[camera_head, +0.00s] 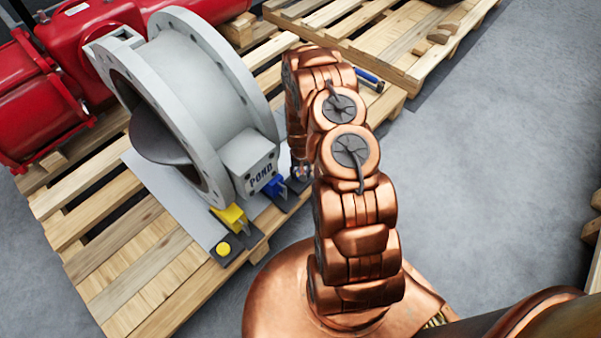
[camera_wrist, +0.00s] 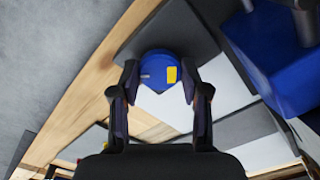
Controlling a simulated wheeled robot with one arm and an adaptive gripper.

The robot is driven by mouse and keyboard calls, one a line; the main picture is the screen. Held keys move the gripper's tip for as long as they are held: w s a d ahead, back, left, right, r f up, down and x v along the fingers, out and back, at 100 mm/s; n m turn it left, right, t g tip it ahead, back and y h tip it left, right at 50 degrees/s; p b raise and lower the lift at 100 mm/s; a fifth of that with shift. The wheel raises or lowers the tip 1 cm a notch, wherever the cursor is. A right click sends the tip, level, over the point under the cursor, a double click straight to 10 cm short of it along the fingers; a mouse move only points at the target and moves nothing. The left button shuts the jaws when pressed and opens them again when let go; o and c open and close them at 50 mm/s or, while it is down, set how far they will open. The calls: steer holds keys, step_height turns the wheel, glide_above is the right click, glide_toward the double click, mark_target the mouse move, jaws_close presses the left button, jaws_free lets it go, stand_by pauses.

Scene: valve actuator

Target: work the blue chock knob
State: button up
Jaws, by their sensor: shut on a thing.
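The blue chock knob (camera_wrist: 158,66) is a round blue cap with a small yellow mark and a pale mark, on a dark grey plate in the wrist view. My gripper (camera_wrist: 158,82) has one finger on each side of the knob and is shut on it. The blue chock (camera_wrist: 268,58) is at the upper right of the wrist view. In the head view the blue chock (camera_head: 275,187) sits at the foot of the grey valve body (camera_head: 225,90). There the knob and my gripper are mostly hidden behind my copper-coloured arm.
A yellow chock (camera_head: 229,216) and a round yellow knob (camera_head: 222,249) stand left of the blue chock. The valve rests on a wooden pallet (camera_head: 95,205), beside a red actuator (camera_head: 95,45). Another pallet (camera_head: 365,35) lies behind. Grey floor (camera_head: 480,170) is clear at right.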

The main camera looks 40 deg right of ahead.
steer(key=m+b, duration=0.1)
steer(key=m, duration=0.2)
steer(key=shift+f+m, duration=0.1)
steer(key=shift+m, duration=0.2)
steer(key=shift+w+m+b, duration=0.1)
steer(key=shift+m+b, duration=0.7)
steer(key=shift+m, duration=1.1)
steer(key=o, duration=1.1)
steer(key=shift+o, duration=0.2)
steer(key=shift+r, duration=0.2)
step_height(320, 180, up, 12)
steer(key=shift+f, duration=0.1)
steer(key=shift+a, duration=0.1)
